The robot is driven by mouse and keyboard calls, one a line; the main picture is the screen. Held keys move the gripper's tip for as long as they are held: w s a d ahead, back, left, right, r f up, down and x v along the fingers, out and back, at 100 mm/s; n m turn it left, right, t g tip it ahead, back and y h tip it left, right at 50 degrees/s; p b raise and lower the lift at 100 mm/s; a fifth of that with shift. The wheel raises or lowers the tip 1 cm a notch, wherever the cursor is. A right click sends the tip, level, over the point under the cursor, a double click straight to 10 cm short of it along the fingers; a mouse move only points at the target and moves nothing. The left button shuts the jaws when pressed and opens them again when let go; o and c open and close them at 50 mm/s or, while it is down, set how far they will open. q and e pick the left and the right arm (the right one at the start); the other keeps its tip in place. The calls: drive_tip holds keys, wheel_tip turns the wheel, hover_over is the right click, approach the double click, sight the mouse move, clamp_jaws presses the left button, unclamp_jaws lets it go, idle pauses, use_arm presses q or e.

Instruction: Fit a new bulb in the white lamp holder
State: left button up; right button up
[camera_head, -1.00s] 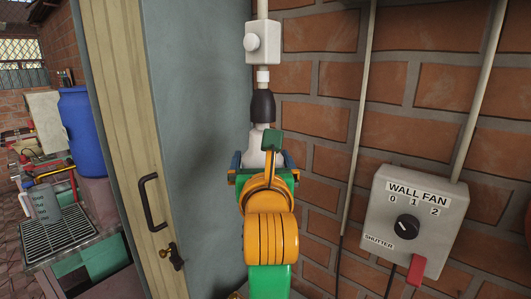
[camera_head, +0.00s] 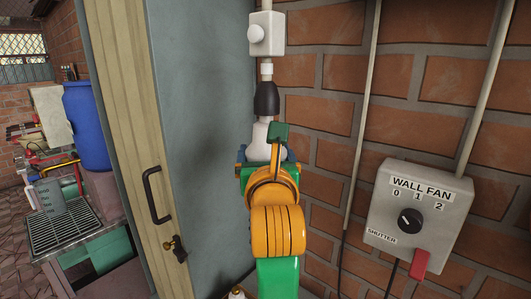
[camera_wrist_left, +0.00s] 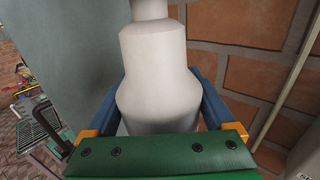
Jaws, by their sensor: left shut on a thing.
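A dark lamp holder (camera_head: 266,98) with a white collar on top hangs below a white switch box (camera_head: 266,34) on the brick wall. A white bulb (camera_head: 262,138) stands upright right under the holder, its narrow neck at or just inside the holder's lower rim; I cannot tell how deep it sits. My left gripper (camera_head: 264,156) is shut on the bulb's wide part from below. In the left wrist view the bulb (camera_wrist_left: 155,70) fills the space between the blue fingers. The holder is out of that view. My right gripper is not in view.
A grey wall fan box (camera_head: 418,215) with a knob and red lever is at the right, with conduits rising along the wall. A wooden door frame (camera_head: 128,120) and grey panel stand at the left.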

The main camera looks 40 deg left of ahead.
use_arm(q)
drive_tip(key=o, duration=1.1)
